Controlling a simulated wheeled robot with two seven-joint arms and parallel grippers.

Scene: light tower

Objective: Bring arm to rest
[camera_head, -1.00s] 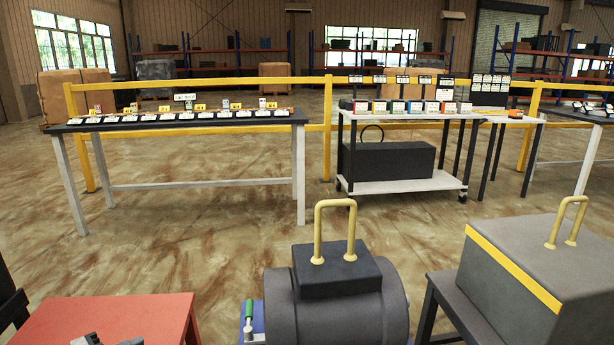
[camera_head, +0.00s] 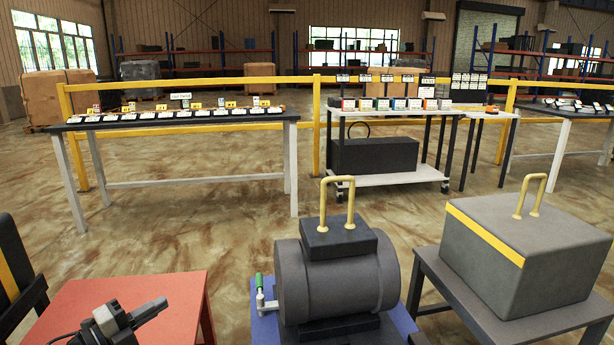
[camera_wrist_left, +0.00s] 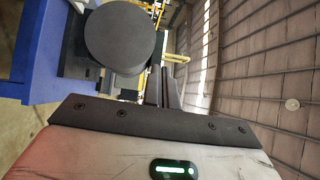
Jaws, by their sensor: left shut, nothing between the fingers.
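My left gripper (camera_head: 152,309) shows at the lower left of the head view, above a red-topped table (camera_head: 165,287). Its dark fingers (camera_wrist_left: 163,88) are together in the left wrist view, with nothing between them. It is left of a dark grey drum-shaped machine (camera_head: 335,275) and apart from it. The round end of the machine (camera_wrist_left: 118,37) shows in the left wrist view. My right gripper is in neither view.
The machine has a yellow handle (camera_head: 337,182), a green-handled valve (camera_head: 259,283) and a blue base (camera_head: 267,325). A grey box (camera_head: 520,250) stands on a dark stand at right. Workbenches (camera_head: 180,121) and a yellow rail stand behind. Open floor (camera_head: 200,235) lies between.

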